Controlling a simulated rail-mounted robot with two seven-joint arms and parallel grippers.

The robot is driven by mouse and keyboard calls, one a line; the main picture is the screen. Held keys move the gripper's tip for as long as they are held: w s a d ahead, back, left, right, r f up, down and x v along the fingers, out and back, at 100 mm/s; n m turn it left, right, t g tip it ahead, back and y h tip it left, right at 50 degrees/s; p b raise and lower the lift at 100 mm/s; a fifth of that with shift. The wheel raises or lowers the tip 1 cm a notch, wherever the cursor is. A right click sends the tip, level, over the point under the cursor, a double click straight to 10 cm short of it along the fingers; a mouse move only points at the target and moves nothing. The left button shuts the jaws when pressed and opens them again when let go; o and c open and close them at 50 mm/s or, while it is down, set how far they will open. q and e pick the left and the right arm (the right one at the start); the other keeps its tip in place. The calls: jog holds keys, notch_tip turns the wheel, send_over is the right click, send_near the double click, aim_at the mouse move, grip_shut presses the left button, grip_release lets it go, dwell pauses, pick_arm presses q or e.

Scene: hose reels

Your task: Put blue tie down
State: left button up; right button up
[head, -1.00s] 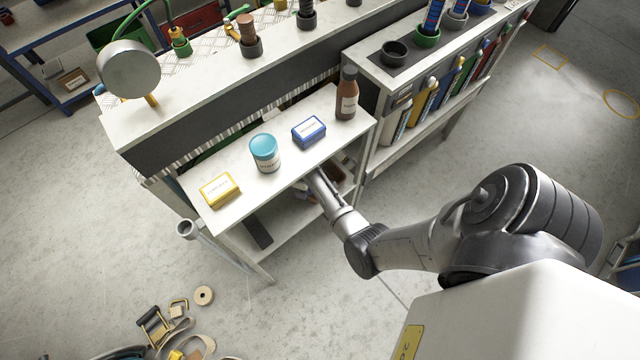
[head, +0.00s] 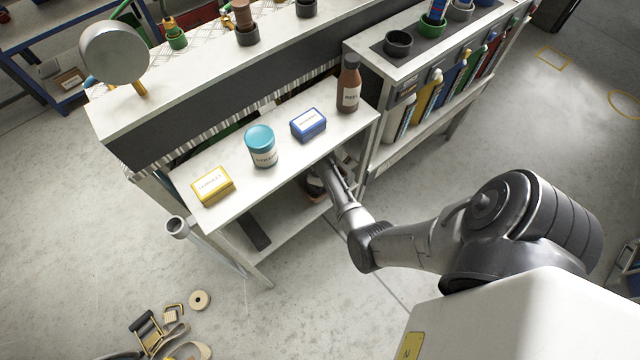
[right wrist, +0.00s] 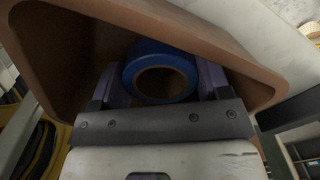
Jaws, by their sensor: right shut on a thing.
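The blue tie (right wrist: 160,60) shows in the right wrist view as a blue ring with a dark round hole. It sits between the two fingers of my right gripper (right wrist: 160,84), which is shut on it. Both are inside or at the mouth of a brown bin (right wrist: 55,50) with thick sloping walls. Whether the ring touches the bin floor cannot be told. In the head view my right arm reaches under the upper board of a white shelf unit (head: 225,222), and the gripper and ring are hidden there.
On the upper board stand a yellow box (head: 212,186), a teal-lidded tin (head: 261,147), a blue box (head: 308,124) and a brown bottle (head: 349,85). A dark flat piece (head: 252,231) lies on the lower shelf. Straps and rings (head: 170,330) lie on the floor.

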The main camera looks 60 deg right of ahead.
jog(key=shift+d+f, duration=0.1)
jog(key=shift+f, duration=0.3)
pick_arm(q)
jog(key=shift+a+f, duration=0.15)
jog(key=shift+f, duration=0.25)
pick_arm(e)
jog(key=shift+s+r, duration=0.1)
jog(key=shift+r, duration=0.05)
jog(key=shift+d, duration=0.1)
jog(key=shift+f, duration=0.2)
jog(key=o, duration=0.6)
jog(key=shift+o, duration=0.2)
